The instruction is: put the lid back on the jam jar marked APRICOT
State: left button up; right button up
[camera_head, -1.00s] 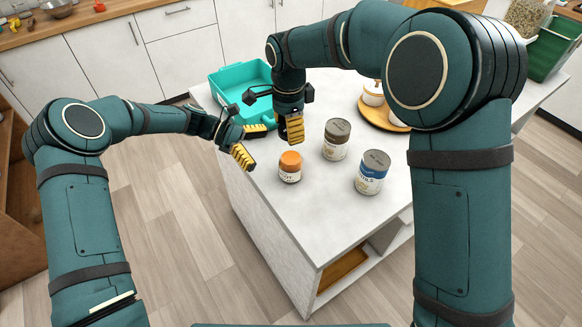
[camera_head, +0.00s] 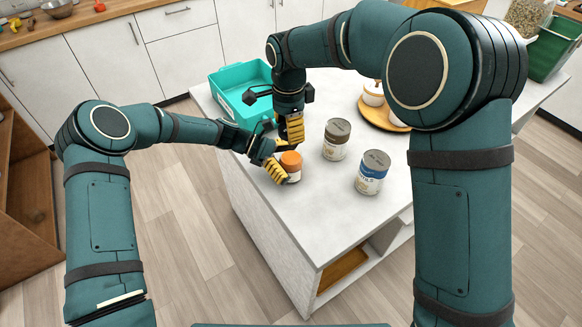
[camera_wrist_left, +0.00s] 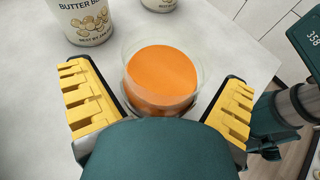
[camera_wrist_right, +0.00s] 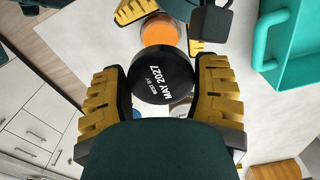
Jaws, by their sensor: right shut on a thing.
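The open jam jar (camera_head: 291,168) with orange contents stands upright on the white countertop; its label is too small to read with certainty. It also shows in the left wrist view (camera_wrist_left: 162,75), its glass rim uncovered. My left gripper (camera_head: 281,161) is open, with its yellow fingers on either side of the jar and small gaps visible. My right gripper (camera_head: 291,132) is shut on a round black lid (camera_wrist_right: 162,75) printed "BEST BY MAY 2027". It holds the lid above and behind the jar. In the head view the lid is hidden by the gripper.
Two cans stand right of the jar: a grey-topped one (camera_head: 336,142) and a blue-labelled one (camera_head: 370,174). A teal tray (camera_head: 228,82) lies behind the grippers. A round wooden board (camera_head: 372,112) with white pots is at the back right. The counter's front is clear.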

aim_at(288, 153)
pick_arm(q)
jog(key=c, duration=1.2)
jog(key=shift+o, duration=0.2)
pick_arm(e)
jog(key=shift+a+f, duration=0.15)
jog(key=shift+f, duration=1.05)
jog(key=shift+a+f, duration=0.15)
jog(key=shift+f, duration=1.05)
pick_arm(q)
jog(key=shift+s, duration=0.1)
pick_arm(e)
jog(key=shift+f, duration=0.9)
jog(key=shift+d+f, duration=0.1)
jog(key=shift+f, duration=0.2)
jog(key=shift+d+f, duration=0.1)
jog(key=shift+f, duration=0.2)
jog(key=shift+c, duration=1.1)
pick_arm(q)
grip_shut()
pick_arm(e)
jog(key=o, duration=0.6)
jog(key=shift+o, duration=1.3)
